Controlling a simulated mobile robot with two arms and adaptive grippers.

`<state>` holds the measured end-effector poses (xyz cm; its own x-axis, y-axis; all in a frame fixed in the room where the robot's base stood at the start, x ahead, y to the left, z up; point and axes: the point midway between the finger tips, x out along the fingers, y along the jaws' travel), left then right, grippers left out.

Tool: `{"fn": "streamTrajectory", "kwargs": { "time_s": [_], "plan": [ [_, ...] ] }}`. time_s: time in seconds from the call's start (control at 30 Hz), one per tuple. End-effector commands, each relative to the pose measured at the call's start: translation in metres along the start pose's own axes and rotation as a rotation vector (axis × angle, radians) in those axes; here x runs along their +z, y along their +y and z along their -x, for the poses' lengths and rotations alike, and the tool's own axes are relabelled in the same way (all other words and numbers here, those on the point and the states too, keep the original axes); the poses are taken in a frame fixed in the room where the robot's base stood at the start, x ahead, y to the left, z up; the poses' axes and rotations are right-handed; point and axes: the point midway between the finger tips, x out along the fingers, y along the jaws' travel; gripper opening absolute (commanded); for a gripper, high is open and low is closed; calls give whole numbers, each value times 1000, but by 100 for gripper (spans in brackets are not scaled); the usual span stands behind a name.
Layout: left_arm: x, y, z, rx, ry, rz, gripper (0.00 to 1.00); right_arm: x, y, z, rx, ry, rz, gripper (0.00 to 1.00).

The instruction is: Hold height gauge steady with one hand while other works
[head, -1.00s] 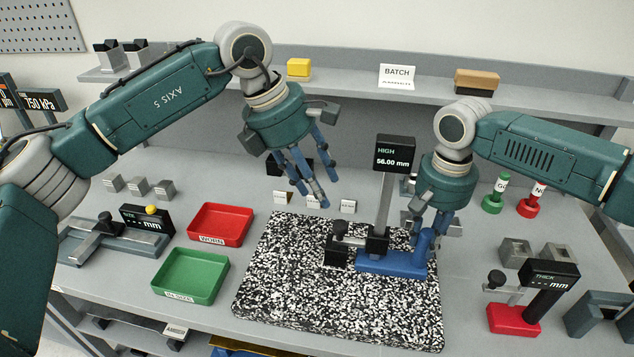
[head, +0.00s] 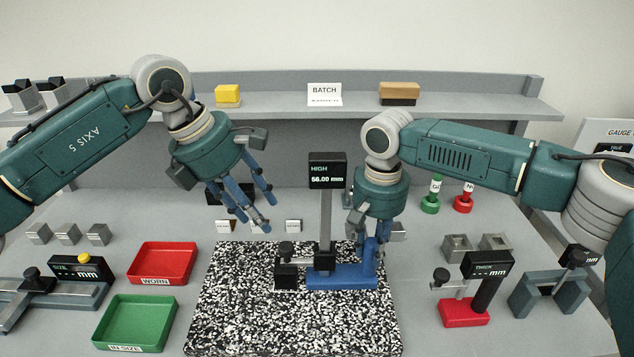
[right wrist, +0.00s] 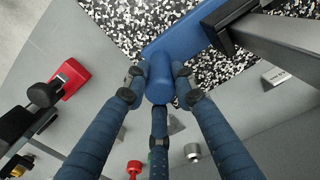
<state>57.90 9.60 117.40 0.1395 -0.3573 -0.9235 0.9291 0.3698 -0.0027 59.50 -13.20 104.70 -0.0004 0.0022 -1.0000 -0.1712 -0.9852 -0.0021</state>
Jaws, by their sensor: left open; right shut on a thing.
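The height gauge has a blue base (head: 345,279), an upright grey column (head: 326,215) and a black display (head: 327,170) reading "HIGH 56.00 mm". It stands upright on a black-and-white speckled mat (head: 290,325). A dark block (head: 287,278) sits under its measuring arm. My right gripper (head: 368,246) is shut on the blue post at the right end of the base. The right wrist view shows its three fingers around the rounded blue post (right wrist: 160,80). My left gripper (head: 258,212) is open and empty, pointing down above the table behind the mat, left of the column.
A red tray (head: 188,283) marked "WORN" and a green tray (head: 128,346) marked "IN SIZE" lie left of the mat. Three grey blocks (head: 68,234) stand at far left. A red-based thickness gauge (head: 465,318) and red and green plug gauges stand right. The mat's front is clear.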

Motion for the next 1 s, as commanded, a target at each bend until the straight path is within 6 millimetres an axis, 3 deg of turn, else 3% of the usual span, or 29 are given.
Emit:
{"fn": "streamTrajectory", "kwargs": {
  "time_s": [0.57,0.6,0.7,1.0],
  "plan": [
    [0,0,0,0,0,0,45,0,0,1,0,1,-1,0],
    [0,0,0,0,0,0,45,0,0,1,0,1,-1,31],
    [0,0,0,0,0,0,45,0,0,1,0,1,-1,47],
    [0,0,0,0,0,0,45,0,0,2,0,1,0,47]
  ]
}}
